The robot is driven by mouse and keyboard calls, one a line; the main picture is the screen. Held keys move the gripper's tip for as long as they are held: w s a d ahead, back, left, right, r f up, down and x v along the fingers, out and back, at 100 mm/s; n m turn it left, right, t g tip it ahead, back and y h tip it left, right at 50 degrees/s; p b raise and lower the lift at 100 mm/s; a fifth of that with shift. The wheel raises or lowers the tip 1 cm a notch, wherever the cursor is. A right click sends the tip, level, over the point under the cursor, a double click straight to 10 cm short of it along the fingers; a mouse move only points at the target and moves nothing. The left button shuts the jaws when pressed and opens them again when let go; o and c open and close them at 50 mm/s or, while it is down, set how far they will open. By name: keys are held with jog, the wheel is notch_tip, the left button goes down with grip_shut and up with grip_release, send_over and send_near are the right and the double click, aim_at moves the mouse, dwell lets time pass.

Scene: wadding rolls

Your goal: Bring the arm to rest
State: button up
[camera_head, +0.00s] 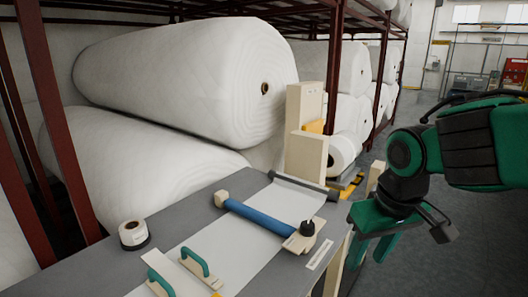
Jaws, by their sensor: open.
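My arm, green and black, comes in from the right side of the head view. My gripper (368,248) points down just off the right edge of the grey worktable (100,272). Its green fingers are apart, and nothing shows between them. It is to the right of a blue roller (255,216) with beige ends, which lies on the table apart from the gripper.
White wadding rolls (190,80) lie on dark red racks behind the table. Two green-handled tools (195,262), a small white roll (133,234) and a black knob (307,228) are on the table. Beige upright blocks (305,155) stand behind. Grey floor (400,265) is open at right.

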jog(key=s+d+f+m+g, duration=0.1)
jog(key=s+d+f+m, duration=0.1)
jog(key=s+d+m, duration=0.2)
jog(key=s+d+f+m+g, duration=0.1)
jog(key=s+d+f+m, duration=0.2)
jog(key=s+d, duration=0.7)
jog(key=d+m, duration=0.2)
jog(key=d, duration=0.4)
jog(key=shift+g, duration=0.3)
jog(key=shift+w+f, duration=0.3)
jog(key=shift+w, duration=0.35)
dwell(0.9)
